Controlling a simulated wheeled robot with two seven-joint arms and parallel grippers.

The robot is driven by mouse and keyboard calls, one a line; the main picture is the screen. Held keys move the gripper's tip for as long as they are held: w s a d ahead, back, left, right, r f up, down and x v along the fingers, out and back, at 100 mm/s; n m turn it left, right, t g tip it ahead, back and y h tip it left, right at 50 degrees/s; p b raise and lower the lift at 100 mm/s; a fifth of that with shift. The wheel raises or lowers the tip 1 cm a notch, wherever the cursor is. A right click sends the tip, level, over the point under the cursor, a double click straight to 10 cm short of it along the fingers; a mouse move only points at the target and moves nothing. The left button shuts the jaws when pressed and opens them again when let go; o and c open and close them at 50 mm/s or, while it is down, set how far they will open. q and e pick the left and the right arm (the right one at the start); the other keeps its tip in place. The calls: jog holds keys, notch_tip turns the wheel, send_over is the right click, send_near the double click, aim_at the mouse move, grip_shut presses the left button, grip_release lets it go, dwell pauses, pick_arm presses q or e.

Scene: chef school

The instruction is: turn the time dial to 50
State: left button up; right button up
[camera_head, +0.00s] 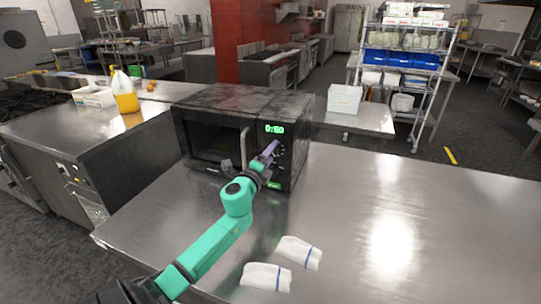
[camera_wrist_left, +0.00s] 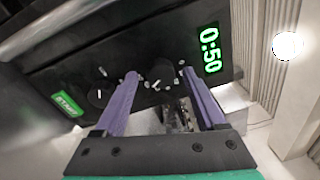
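The black microwave (camera_head: 225,97) stands on the steel counter, and its green display (camera_head: 274,129) reads 0:50. The display also shows in the left wrist view (camera_wrist_left: 210,50). My left gripper (camera_head: 272,149) is at the control panel, below the display. In the left wrist view its two purple fingers are apart, with a dark round dial (camera_wrist_left: 162,72) between their tips. I cannot tell whether the fingers touch the dial. A second dial (camera_wrist_left: 98,97) and the green start button (camera_wrist_left: 68,103) sit to the left there. My right gripper is out of view.
The door handle (camera_head: 244,148) is just left of my gripper. Two white folded cloths (camera_head: 266,277) (camera_head: 299,252) with blue stripes lie on the counter (camera_head: 350,205) in front. The counter to the right is clear. A yellow bottle (camera_head: 125,95) stands on the left counter.

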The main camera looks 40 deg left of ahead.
pick_arm(q)
jog(key=b+v, duration=0.2)
jog(key=v, duration=1.2)
jog(key=shift+s, duration=0.25)
jog(key=shift+d, duration=0.1)
